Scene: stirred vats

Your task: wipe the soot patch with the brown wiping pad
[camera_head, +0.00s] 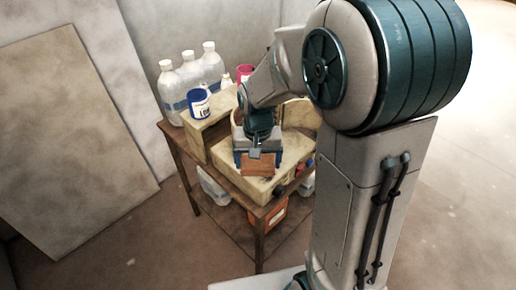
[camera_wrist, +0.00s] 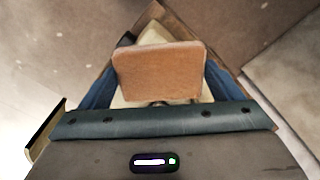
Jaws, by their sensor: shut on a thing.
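My gripper (camera_head: 257,156) is shut on the brown wiping pad (camera_head: 258,166), above the front of a cream-coloured stirring unit (camera_head: 247,184) on the small table. The pad also shows in the wrist view (camera_wrist: 160,70), flat between the two blue fingers (camera_wrist: 158,92). I cannot tell whether the pad touches the surface below. No soot patch shows in either view; my gripper and the pad cover part of the cream surface.
The wooden table (camera_head: 234,208) has a lower shelf with an orange container (camera_head: 268,215) and white bottles. Clear bottles (camera_head: 172,90) stand at the back left, by a blue-and-white labelled tin (camera_head: 199,103) on a cream block. A large board (camera_head: 70,140) leans on the wall; floor at front left is free.

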